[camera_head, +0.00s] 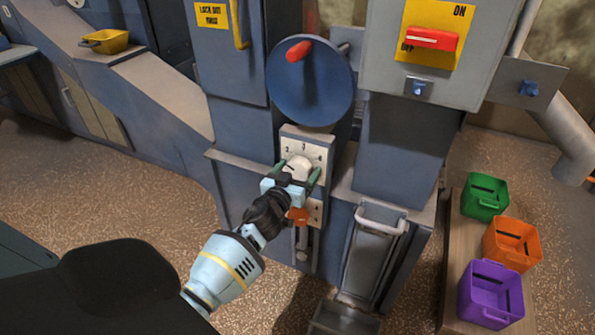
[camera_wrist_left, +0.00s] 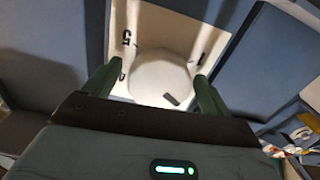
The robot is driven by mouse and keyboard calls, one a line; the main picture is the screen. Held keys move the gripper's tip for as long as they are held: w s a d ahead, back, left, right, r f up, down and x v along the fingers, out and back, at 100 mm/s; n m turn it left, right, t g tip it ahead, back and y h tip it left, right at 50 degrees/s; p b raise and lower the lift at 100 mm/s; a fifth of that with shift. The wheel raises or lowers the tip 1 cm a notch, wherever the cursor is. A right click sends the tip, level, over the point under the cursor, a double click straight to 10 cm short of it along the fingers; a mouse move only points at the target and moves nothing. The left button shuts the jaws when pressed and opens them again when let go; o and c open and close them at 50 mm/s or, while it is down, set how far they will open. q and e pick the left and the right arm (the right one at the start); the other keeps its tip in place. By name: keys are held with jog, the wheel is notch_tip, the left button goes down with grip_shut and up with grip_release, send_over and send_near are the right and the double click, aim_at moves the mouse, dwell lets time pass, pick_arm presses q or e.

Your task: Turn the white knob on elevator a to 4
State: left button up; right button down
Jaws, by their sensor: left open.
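The white knob (camera_head: 298,163) sits on a pale dial plate (camera_head: 318,141) on the front of the blue machine; the numerals 2, 3 and 4 show around it. My left gripper (camera_head: 297,174) is open, with one green finger on each side of the knob. In the left wrist view the round knob (camera_wrist_left: 160,75) lies between the fingers, with a dark mark near its lower right edge. I cannot tell whether the fingers touch it. The numerals 5 and 1 show on the plate there. The lower part of the dial is partly hidden by my gripper. My right gripper is out of view.
A blue wheel (camera_head: 310,85) with a red handle is above the dial. An orange handle (camera_head: 297,215) is just below my gripper. A red switch (camera_head: 431,39) is at upper right. Green (camera_head: 485,198), orange (camera_head: 512,245) and purple (camera_head: 490,294) buckets stand at right.

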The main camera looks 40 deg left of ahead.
pick_arm(q)
jog(key=c, duration=0.9)
jog(key=shift+c, duration=0.3)
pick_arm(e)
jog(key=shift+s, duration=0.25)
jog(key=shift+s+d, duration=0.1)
